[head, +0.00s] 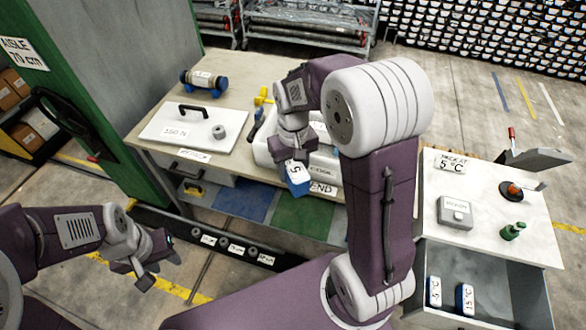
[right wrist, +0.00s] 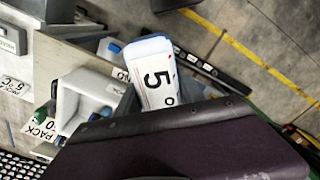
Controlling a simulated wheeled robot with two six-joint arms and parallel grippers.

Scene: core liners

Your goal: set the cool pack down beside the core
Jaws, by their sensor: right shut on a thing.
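A blue cool pack with a white label reading 5 (head: 297,178) hangs from my right gripper (head: 294,158), which is shut on it. In the right wrist view the pack (right wrist: 152,72) shows with its label facing the camera. It is in the air in front of a white box (head: 264,152) marked COOL, which my right arm partly hides. I cannot see a core inside this box. A tube with blue ends (head: 204,80), perhaps a core, lies at the back of the left bench. My left gripper (head: 155,272) is low at left, empty, its fingers apart.
A white board with a black handle (head: 180,122) and a grey weight (head: 219,132) lie on the left bench. The right bench holds a grey box (head: 455,211) and a green bottle (head: 513,231). An open drawer (head: 500,285) below holds two more packs (head: 465,300).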

